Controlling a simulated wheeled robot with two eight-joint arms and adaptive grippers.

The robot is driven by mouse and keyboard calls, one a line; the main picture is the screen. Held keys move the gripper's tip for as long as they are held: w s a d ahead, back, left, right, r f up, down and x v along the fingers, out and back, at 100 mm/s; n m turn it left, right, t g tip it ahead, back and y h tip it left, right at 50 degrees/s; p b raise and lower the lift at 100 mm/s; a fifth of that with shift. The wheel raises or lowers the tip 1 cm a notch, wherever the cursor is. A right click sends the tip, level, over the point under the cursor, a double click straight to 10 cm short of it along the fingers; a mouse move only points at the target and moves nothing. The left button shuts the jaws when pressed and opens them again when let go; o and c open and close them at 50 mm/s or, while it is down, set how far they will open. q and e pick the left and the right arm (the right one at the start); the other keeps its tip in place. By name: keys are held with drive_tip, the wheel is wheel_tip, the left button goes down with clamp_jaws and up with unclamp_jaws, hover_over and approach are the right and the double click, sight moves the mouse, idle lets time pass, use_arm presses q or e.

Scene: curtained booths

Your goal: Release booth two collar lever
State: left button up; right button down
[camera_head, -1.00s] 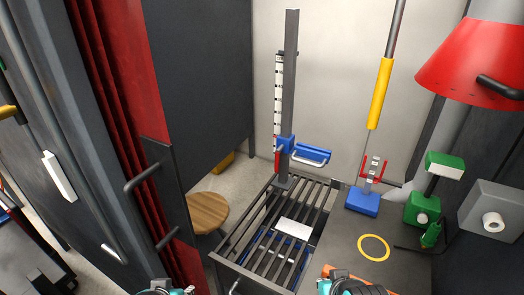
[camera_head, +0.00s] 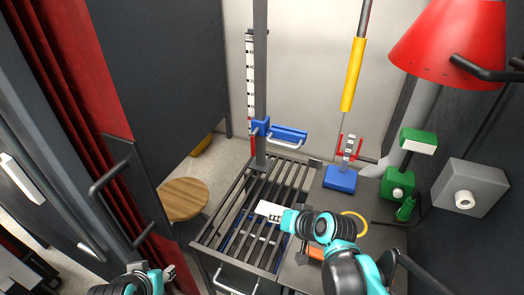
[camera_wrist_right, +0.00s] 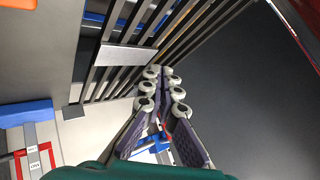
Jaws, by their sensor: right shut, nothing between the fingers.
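A blue collar (camera_head: 262,128) sits around a dark upright post in the head view. A blue arm (camera_head: 290,134) with a pale bar handle (camera_head: 288,143) sticks out to its right. My right gripper (camera_head: 274,216) is over the slatted rack, below and apart from the collar. In the right wrist view its fingers (camera_wrist_right: 165,78) are shut together and empty. Blue and pale parts show beyond the fingers there, too small to name surely. My left gripper (camera_head: 166,274) is at the bottom left, far from the collar; its jaw opening is unclear.
A slatted rack (camera_head: 222,222) surrounds the post's foot. To the right stand a blue block with red prongs (camera_head: 341,178), a yellow-sleeved rod (camera_head: 353,75), a green device (camera_head: 399,184) and a red shade (camera_head: 445,45). A round wooden stool (camera_head: 183,198) and red curtain are left.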

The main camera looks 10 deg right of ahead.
drive_tip(key=w+d+r+m+t+y+p, duration=0.1)
drive_tip(key=w+d+m+t, duration=0.3)
drive_tip(key=w, duration=0.3)
drive_tip(key=w+d+r+m+t+y+p, duration=0.2)
drive_tip(key=w+d+m+t, duration=0.2)
drive_tip(key=w+d+m, duration=0.1)
drive_tip(key=shift+w+m, duration=0.5)
drive_tip(key=shift+w, duration=0.65)
drive_tip(key=shift+r, duration=0.1)
drive_tip(key=s+a+x, duration=0.1)
drive_tip(key=a+x, duration=0.1)
drive_tip(key=x, duration=1.1)
drive_tip(key=shift+a+b, duration=0.35)
drive_tip(key=shift+a, duration=0.05)
drive_tip(key=shift+s+r, duration=0.1)
